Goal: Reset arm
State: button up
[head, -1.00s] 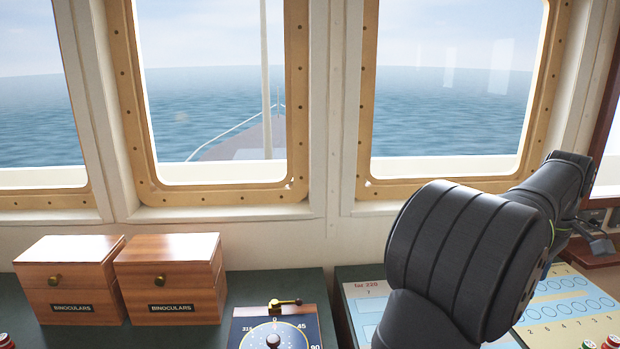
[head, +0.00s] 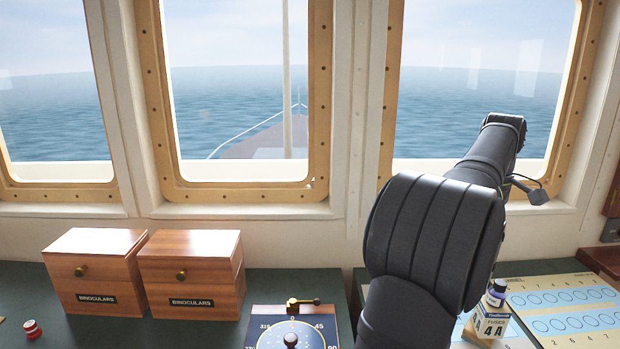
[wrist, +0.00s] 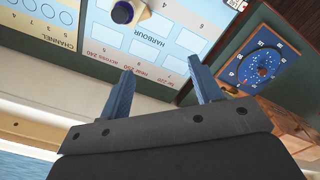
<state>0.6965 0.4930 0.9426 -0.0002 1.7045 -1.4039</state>
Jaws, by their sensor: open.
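My arm rises in front of the right-hand window in the head view, and its far end points away toward the glass. The fingers are not visible there. In the wrist view my gripper (wrist: 157,92) has its two blue fingers spread apart with nothing between them. Beyond the fingers lie the printed panel (wrist: 190,50) with the HARBOUR lettering and a dark round cap (wrist: 122,12) on top of a pale block.
Two wooden binoculars boxes (head: 98,272) (head: 190,277) stand left on the green console. A blue dial (head: 290,335) with a brass lever is right of them. A red-topped item (head: 32,329) sits far left.

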jog(key=w+a+n, duration=0.2)
jog(key=w+a, duration=0.3)
jog(key=a, duration=0.5)
jog(key=w+a+n, duration=0.2)
jog(key=w+a, duration=0.3)
jog(key=a, duration=0.5)
jog(key=shift+w+a, duration=0.4)
